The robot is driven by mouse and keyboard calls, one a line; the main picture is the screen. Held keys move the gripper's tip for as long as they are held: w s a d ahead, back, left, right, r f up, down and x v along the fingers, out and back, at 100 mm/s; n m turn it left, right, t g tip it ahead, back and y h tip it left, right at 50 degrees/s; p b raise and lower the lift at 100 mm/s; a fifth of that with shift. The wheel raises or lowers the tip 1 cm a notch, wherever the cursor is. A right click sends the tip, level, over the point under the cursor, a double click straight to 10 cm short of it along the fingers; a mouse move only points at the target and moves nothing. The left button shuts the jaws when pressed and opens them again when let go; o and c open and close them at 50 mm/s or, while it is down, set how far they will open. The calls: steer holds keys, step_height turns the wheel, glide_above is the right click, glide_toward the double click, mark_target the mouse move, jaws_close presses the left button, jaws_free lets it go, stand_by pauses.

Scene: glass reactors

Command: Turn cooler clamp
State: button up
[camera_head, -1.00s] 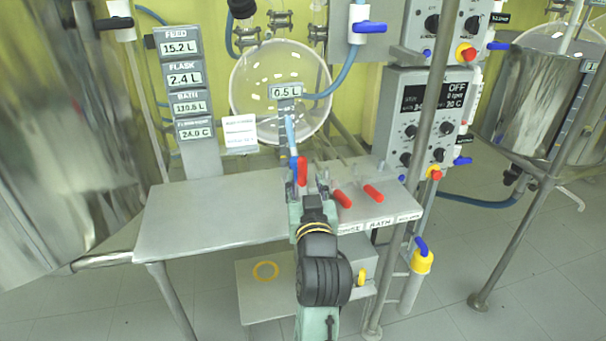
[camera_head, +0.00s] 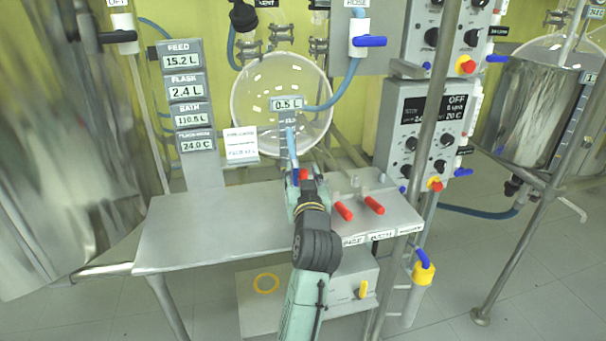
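Several small metal clamps sit on the pipe joints around the round glass flask (camera_head: 258,98): a left one (camera_head: 249,52), a middle one (camera_head: 280,22) and a right one (camera_head: 318,48). I cannot tell which is the cooler clamp. My gripper (camera_head: 302,178) is low in front of the flask, over the back of the metal table. A red handle (camera_head: 303,174) shows at its fingertips, with a blue lever (camera_head: 295,177) just left. The gripper's own arm hides the fingers' gap and the handle's lower part, so I cannot tell whether it touches or grips the handle.
Two red handles (camera_head: 344,211) and (camera_head: 374,205) stick out of the metal table (camera_head: 205,232) right of my gripper. A display column (camera_head: 195,160) stands left, a control box (camera_head: 425,115) right. A large steel vessel (camera_head: 75,130) fills the left. The table's left half is clear.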

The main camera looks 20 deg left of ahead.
jaws_close()
stand_by(0.7)
